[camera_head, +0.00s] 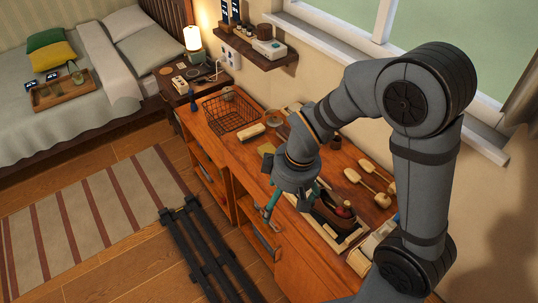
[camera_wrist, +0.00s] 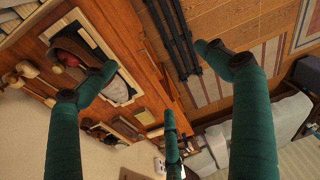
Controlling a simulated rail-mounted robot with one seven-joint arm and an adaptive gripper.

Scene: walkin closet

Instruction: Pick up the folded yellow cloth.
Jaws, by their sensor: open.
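A small flat yellowish square (camera_head: 267,148), which looks like the folded yellow cloth, lies on the wooden desk (camera_head: 235,150), beside a pale block (camera_head: 251,132). My arm covers part of the desk behind the gripper.
A wire basket (camera_head: 231,112) stands at the desk's far end. A yellow cushion (camera_head: 53,57) sits on the bed. The striped rug (camera_head: 95,210) is clear.

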